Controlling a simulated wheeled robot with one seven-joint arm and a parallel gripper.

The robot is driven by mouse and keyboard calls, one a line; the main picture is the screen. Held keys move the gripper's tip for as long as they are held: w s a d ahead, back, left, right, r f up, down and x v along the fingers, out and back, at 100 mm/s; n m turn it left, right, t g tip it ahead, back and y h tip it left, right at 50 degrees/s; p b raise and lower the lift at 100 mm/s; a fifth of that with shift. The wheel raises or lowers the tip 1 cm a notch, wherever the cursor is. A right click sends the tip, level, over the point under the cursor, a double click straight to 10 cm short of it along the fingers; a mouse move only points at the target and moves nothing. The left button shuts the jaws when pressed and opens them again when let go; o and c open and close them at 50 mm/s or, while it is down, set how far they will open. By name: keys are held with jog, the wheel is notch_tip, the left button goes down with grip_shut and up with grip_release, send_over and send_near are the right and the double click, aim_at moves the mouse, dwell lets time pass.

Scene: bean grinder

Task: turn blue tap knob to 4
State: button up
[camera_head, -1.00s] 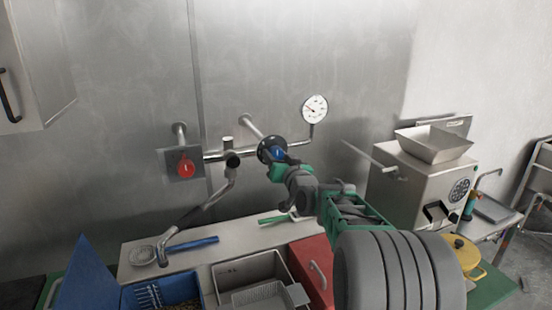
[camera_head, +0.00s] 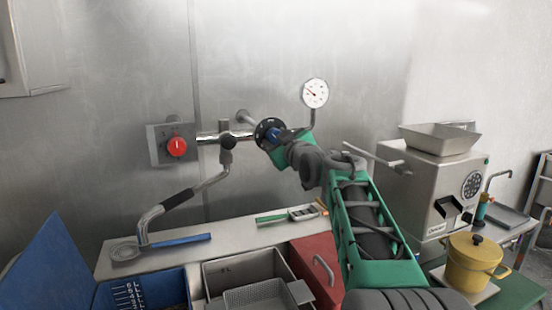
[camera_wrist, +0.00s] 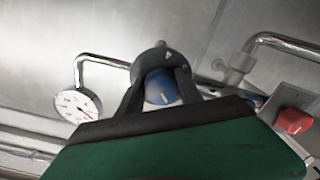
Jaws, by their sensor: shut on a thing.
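The blue tap knob (camera_head: 273,134) sits on a round black dial at the right end of the wall pipe. In the wrist view the blue knob (camera_wrist: 161,88) shows between my gripper's fingers, with a pale pointer line on its face. A "4" is visible on the black dial (camera_wrist: 155,60) behind it. My gripper (camera_head: 281,138) is shut on the knob; in the wrist view the dark fingers (camera_wrist: 160,93) lie on both sides of it. Much of the dial is hidden by the fingers.
A red knob (camera_head: 177,147) on a square plate is at left, with a tap spout (camera_head: 190,194) beside it. A pressure gauge (camera_head: 315,93) is at upper right. Below are a sink-side counter, grey bins (camera_head: 205,284) and a grinder (camera_head: 424,185).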

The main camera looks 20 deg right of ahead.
jog(key=n+b, duration=0.5)
jog(key=shift+d+f+n+b, duration=0.1)
jog(key=shift+f+n+b, duration=0.05)
jog(key=shift+n+b, duration=0.25)
jog(key=n+b, duration=0.1)
jog(key=n, duration=0.1)
jog(key=n+b, duration=0.1)
jog(key=n, duration=0.1)
jog(key=n+b, duration=0.2)
jog(key=shift+r, duration=0.25)
jog(key=n+b, duration=0.1)
jog(key=n, duration=0.2)
jog(key=n+b, duration=0.2)
jog(key=n, duration=0.1)
jog(key=shift+r+n, duration=0.2)
jog(key=shift+n, duration=0.1)
jog(key=n+b, duration=0.1)
jog(key=n, duration=0.4)
jog(key=shift+r+n+b, duration=0.15)
jog(key=shift+n+b, duration=0.15)
jog(key=o, duration=1.4)
jog(key=shift+c, duration=0.2)
jog(key=shift+s, duration=0.1)
